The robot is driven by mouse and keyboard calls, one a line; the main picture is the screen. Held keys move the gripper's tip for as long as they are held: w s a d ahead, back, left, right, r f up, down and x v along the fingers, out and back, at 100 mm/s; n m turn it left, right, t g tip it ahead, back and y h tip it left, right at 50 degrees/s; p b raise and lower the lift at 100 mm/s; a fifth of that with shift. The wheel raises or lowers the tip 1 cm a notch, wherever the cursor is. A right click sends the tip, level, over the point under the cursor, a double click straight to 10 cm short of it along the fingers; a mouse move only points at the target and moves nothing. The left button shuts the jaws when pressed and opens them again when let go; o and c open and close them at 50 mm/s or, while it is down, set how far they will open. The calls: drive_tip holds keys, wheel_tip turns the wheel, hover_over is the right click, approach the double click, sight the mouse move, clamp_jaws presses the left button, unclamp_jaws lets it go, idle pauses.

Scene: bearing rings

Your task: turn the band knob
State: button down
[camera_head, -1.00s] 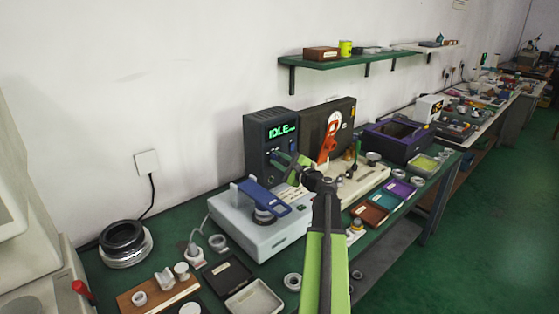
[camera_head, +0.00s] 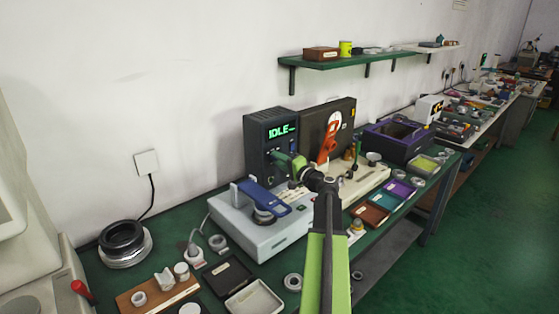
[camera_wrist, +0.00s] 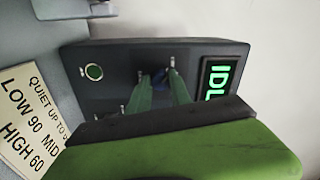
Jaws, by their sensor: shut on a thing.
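A dark control box (camera_head: 256,161) with a green "IDLE" display (camera_head: 282,132) stands at the back of the green bench. In the wrist view the box (camera_wrist: 100,60) appears turned on its side, with its display (camera_wrist: 219,82) at the right. A small dark blue knob (camera_wrist: 161,78) is on its face, between my two green fingers. My gripper (camera_wrist: 160,88) is shut on this knob; the fingers hide part of it. In the head view my gripper (camera_head: 281,158) reaches the box's front, and the knob is hidden there. The knob's pointer is not readable.
A grey machine (camera_head: 240,225) with a blue handle (camera_head: 262,197) stands just in front of the box. A dark panel with an orange tool (camera_head: 328,138) is close at the right.

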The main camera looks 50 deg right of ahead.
drive_tip(key=shift+n, duration=0.5)
drive_tip(key=c, duration=1.2)
unclamp_jaws()
drive_tip(key=s, duration=1.1)
drive_tip(key=s+a, duration=0.1)
drive_tip(key=s, duration=0.5)
drive_tip(key=shift+s+f+b, duration=0.25)
drive_tip(key=shift+f+b, duration=0.05)
drive_tip(key=shift+f, duration=0.05)
